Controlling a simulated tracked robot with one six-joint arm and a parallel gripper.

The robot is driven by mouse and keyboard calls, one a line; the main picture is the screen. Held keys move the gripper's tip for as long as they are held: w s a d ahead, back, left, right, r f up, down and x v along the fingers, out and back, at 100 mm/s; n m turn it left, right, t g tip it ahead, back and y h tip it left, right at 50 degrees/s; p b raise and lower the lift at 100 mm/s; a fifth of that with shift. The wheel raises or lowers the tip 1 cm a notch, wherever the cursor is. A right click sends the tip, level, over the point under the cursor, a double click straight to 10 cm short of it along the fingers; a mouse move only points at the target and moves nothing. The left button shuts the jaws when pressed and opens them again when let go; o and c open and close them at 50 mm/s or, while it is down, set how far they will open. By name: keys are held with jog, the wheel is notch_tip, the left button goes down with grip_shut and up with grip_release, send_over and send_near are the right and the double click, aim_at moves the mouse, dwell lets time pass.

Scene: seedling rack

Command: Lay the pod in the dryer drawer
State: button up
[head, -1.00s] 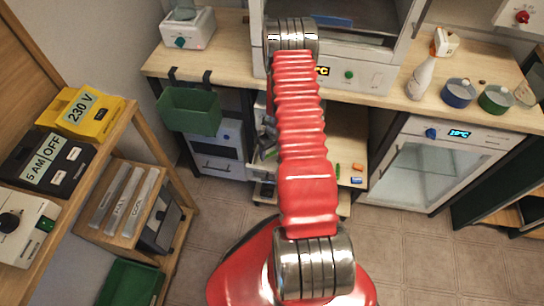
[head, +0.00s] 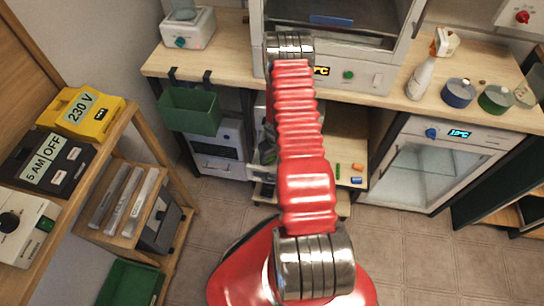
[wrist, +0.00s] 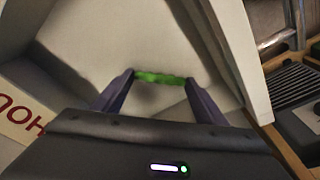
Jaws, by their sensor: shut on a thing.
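The green pod (wrist: 160,77) spans between the tips of my gripper's (wrist: 161,79) two purple fingers in the wrist view, and the fingers are shut on it. Beyond it is the inside of a pale, walled tray or drawer (wrist: 115,35), with a wall on the right. Whether the pod touches its floor cannot be told. In the head view my red arm covers the pod and most of the drawer area.
Small coloured pieces (head: 357,168) lie on the low shelf right of my arm. A green bin (head: 190,112) hangs from the bench edge at left. A glass-door cabinet (head: 425,170) stands at right. A dark slatted rack (wrist: 290,85) lies right of the drawer.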

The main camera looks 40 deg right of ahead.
jog(key=o, duration=1.1)
notch_tip(320, 180, up, 12)
jog(key=s, duration=0.1)
jog(key=shift+s, duration=0.4)
jog(key=shift+a+r, duration=0.1)
dwell(0.4)
